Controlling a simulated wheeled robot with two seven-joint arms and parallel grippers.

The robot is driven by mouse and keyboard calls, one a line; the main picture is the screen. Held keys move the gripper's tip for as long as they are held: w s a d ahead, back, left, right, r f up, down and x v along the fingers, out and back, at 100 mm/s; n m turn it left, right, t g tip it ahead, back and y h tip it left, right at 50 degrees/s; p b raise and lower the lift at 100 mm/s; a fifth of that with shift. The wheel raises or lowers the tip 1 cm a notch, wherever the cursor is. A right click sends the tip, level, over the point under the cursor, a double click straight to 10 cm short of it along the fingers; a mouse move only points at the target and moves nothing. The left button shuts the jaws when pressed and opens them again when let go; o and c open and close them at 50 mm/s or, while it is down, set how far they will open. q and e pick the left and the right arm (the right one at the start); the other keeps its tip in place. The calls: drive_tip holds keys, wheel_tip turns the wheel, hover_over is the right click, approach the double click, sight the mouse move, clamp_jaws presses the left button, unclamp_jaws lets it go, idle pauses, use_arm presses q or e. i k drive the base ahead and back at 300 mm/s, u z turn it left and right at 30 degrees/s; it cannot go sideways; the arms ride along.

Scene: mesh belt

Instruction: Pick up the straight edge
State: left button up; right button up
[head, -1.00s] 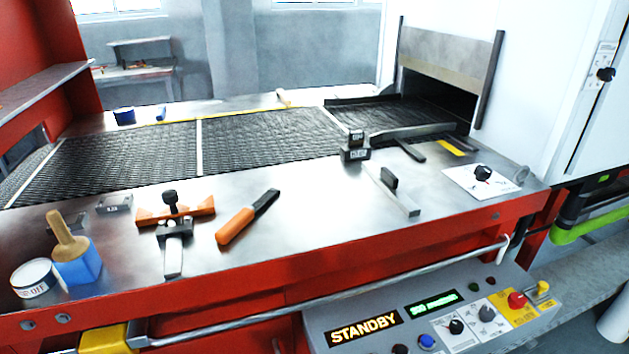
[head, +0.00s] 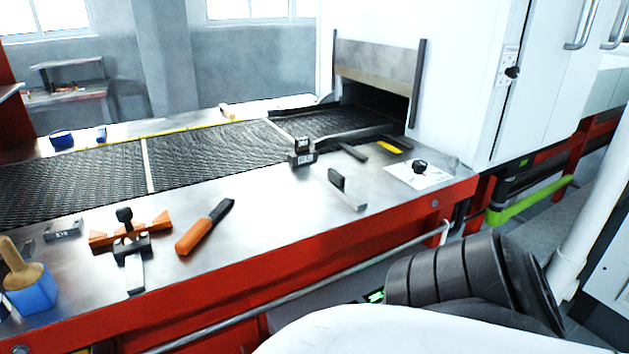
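A thin flat metal bar with an upright black grip (head: 347,190) lies on the right part of the steel table top, near its front edge. It looks like the straight edge, but I cannot be sure. It lies free and nothing of mine touches it. Neither gripper shows in the head view. A white and dark ribbed part of my own arm fills the lower right, in front of the table's front face.
The dark mesh belt (head: 205,152) runs behind the table into the oven opening. A dark block (head: 301,152) stands left of the bar. An orange-handled tool (head: 203,229), an orange clamp-like tool (head: 128,233) and a blue pot (head: 33,293) lie further left. A front rail (head: 300,287) runs below.

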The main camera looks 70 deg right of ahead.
sight(334, 180)
drive_tip(key=k, duration=1.15)
drive_tip(key=z, duration=1.35)
drive_tip(key=i, duration=0.35)
drive_tip(key=z, duration=0.05)
